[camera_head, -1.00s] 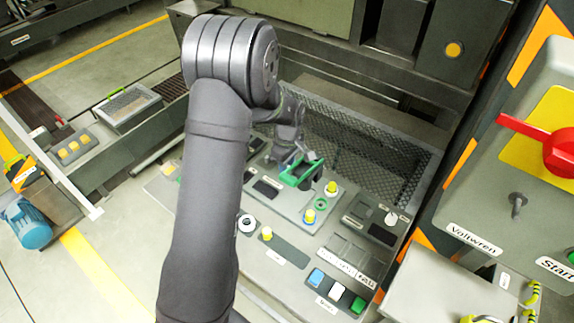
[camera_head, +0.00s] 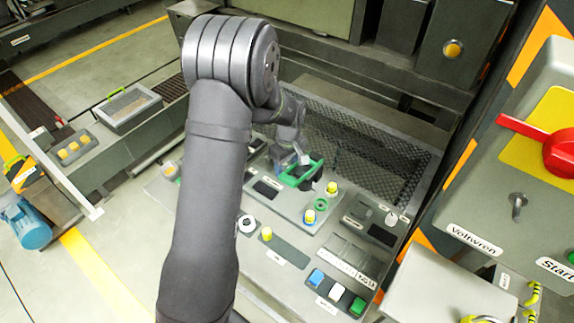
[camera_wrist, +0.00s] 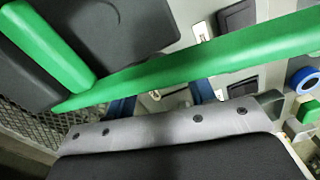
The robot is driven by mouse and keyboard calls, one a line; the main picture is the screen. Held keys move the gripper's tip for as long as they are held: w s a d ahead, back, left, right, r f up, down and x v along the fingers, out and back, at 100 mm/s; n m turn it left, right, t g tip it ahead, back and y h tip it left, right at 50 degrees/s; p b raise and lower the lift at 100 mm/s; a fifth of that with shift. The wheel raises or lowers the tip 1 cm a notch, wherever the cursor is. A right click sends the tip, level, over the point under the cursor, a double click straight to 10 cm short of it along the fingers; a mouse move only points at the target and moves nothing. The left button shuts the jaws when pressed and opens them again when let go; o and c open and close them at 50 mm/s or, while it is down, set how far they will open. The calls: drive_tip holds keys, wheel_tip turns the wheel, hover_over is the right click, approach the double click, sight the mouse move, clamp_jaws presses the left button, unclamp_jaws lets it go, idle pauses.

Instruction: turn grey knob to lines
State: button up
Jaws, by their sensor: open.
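My arm reaches over the sloping control panel (camera_head: 290,262), and my gripper (camera_head: 303,174), with green parts at its end, is open above the panel's upper middle. In the wrist view, a long green bar and a dark block with a green strip fill much of the picture; no knob shows between them. A light grey knob (camera_head: 391,218) stands at the panel's right, apart from my gripper. Another round pale knob with a dark ring (camera_head: 247,224) is at the left, beside my forearm. I cannot tell which is the task's grey knob, and no lines can be made out.
Yellow knobs (camera_head: 331,187) stand close right of my gripper. Blue, white and green buttons (camera_head: 338,291) sit at the panel's front. A mesh guard (camera_head: 372,160) lies behind. A cabinet with a red switch (camera_head: 556,150) stands at the right.

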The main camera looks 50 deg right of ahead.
wheel_tip(320, 180, up, 17)
drive_tip(key=shift+d+r, duration=0.2)
drive_tip(key=shift+d, duration=0.2)
drive_tip(key=shift+h, duration=0.6)
drive_tip(key=f, duration=1.1)
drive_tip(key=a+f, duration=0.1)
drive_tip(key=f, duration=0.5)
drive_tip(key=shift+f, duration=0.35)
drive_tip(key=c, duration=1)
drive_tip(key=shift+m, duration=0.7)
